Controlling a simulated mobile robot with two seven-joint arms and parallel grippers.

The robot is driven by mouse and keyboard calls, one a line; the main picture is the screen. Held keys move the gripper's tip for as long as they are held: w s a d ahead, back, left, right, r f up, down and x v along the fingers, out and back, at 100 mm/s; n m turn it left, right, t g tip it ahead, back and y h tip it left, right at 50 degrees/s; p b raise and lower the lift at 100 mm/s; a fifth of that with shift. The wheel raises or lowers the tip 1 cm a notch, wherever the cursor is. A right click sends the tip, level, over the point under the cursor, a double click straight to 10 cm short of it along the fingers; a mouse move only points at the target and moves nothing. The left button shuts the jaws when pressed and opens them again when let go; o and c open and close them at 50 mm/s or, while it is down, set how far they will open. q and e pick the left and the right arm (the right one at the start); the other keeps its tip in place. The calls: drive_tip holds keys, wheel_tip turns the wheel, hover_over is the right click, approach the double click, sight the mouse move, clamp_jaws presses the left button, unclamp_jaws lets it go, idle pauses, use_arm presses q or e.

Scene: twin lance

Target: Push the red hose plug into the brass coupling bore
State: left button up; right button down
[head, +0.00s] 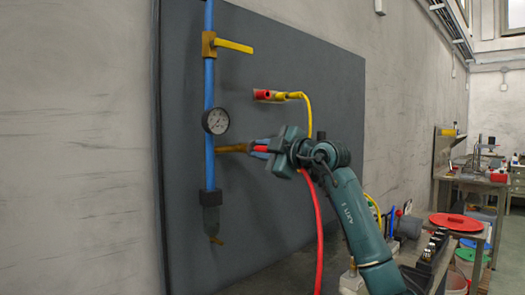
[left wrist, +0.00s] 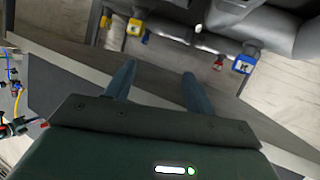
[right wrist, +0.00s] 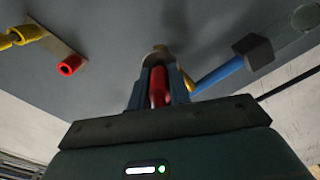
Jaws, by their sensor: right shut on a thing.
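The red hose plug (right wrist: 158,86) is held between the fingers of my right gripper (right wrist: 160,88). In the head view the right gripper (head: 262,148) is at the board, with the red hose (head: 317,225) hanging below it. The brass coupling (head: 236,148) sticks out from the blue pipe, just left of the gripper's fingertips. In the right wrist view the coupling (right wrist: 158,52) is straight beyond the plug. The fingers hide part of the plug's front, and I cannot tell whether it is in the bore. My left gripper (left wrist: 159,72) is open and empty, away from the board.
A blue pipe (head: 209,100) carries a yellow-handled valve (head: 232,46) and a gauge (head: 216,120). A red fitting with a yellow hose (head: 305,105) is above my right gripper. A cluttered workbench (head: 470,180) and a red round lid (head: 455,222) are at the right.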

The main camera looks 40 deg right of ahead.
use_arm(q)
drive_tip(key=shift+w+a+r+t, duration=0.1)
drive_tip(key=shift+w+r+t, duration=0.25)
drive_tip(key=shift+r, duration=0.55)
use_arm(e)
drive_tip(key=shift+s+r, duration=0.1)
use_arm(q)
drive_tip(key=shift+f+b, duration=0.15)
drive_tip(key=shift+b, duration=0.15)
use_arm(e)
drive_tip(key=shift+s, duration=0.3)
use_arm(q)
drive_tip(key=shift+f+b, duration=0.85)
drive_tip(key=shift+f, duration=0.15)
use_arm(e)
drive_tip(key=shift+s+d, duration=0.2)
drive_tip(key=shift+s, duration=1.4)
use_arm(q)
drive_tip(key=shift+s+f, duration=0.15)
drive_tip(key=shift+f, duration=0.05)
use_arm(e)
drive_tip(key=shift+s, duration=0.25)
use_arm(q)
drive_tip(key=shift+f, duration=0.2)
